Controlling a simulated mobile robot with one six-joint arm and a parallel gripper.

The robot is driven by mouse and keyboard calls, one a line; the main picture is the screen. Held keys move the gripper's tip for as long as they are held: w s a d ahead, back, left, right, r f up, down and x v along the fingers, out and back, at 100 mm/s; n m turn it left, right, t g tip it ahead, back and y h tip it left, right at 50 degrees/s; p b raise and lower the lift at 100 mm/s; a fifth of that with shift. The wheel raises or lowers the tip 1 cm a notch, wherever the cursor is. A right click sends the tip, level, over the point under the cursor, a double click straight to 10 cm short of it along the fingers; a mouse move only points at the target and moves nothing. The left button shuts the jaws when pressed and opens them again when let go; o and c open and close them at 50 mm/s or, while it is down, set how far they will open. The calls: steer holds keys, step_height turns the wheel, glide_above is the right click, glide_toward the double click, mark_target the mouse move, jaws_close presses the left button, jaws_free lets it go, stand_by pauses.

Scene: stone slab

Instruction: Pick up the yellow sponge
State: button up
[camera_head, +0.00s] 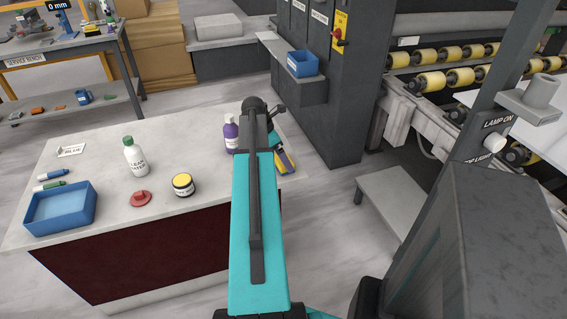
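A small yellow piece with a dark bluish part (285,161) shows just right of my teal arm, at the right end of the stone slab (100,160). It may be the yellow sponge, but my arm covers part of it and I cannot tell for sure. No other sponge shows on the slab. My arm reaches forward over the slab's right end and bends at its far joint. My gripper is hidden behind the arm, so its fingers do not show.
On the slab stand a purple bottle (231,134) close left of my arm, a white bottle (135,158), a yellow-lidded jar (183,185), a red knobbed disc (141,198), markers (50,180) and a blue tray (60,224). A grey cabinet (325,75) stands behind.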

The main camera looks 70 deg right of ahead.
steer(key=shift+x, duration=1.55)
steer(key=c, duration=1.1)
steer(key=shift+r, duration=0.1)
steer(key=shift+r, duration=1.5)
steer(key=shift+w+a+r, duration=0.1)
steer(key=shift+a+r, duration=0.05)
steer(key=shift+a, duration=0.2)
steer(key=w+a, duration=0.1)
steer(key=a, duration=0.3)
steer(key=w+a+r+b, duration=0.1)
steer(key=w+a, duration=0.1)
steer(key=a, duration=0.3)
steer(key=w+a+b, duration=0.1)
steer(key=w+a, duration=0.1)
steer(key=a, duration=0.3)
steer(key=shift+a+r, duration=0.25)
